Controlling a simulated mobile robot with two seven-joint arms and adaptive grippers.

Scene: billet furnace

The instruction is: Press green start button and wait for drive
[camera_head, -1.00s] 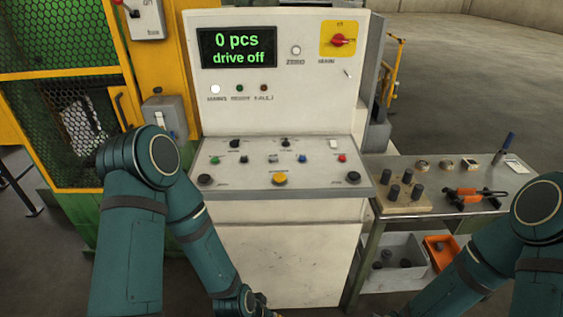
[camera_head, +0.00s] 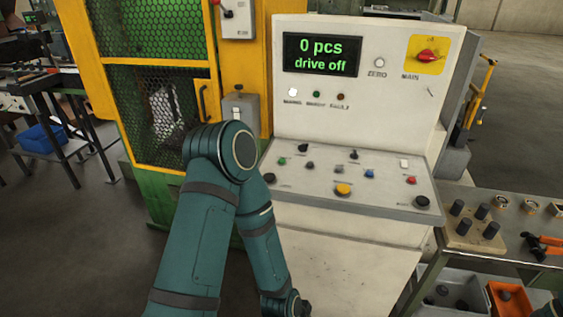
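The control console (camera_head: 345,250) stands in the middle of the head view. Its display (camera_head: 321,55) reads "0 pcs, drive off". A small green button (camera_head: 282,161) sits at the left of the sloping panel, near the black knobs. A yellow button (camera_head: 343,190), a blue one (camera_head: 369,174) and a red one (camera_head: 411,180) sit farther right. My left arm rises in front of the console's left side, and its lower part ends near the bottom edge. My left gripper's fingers are out of frame. My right gripper is not in view.
The red main switch (camera_head: 428,57) is on a yellow plate at upper right. A yellow-framed mesh guard (camera_head: 150,60) stands left of the console. A side table (camera_head: 480,250) with black pegs stands at right, above an orange bin (camera_head: 510,300). Open floor lies at left.

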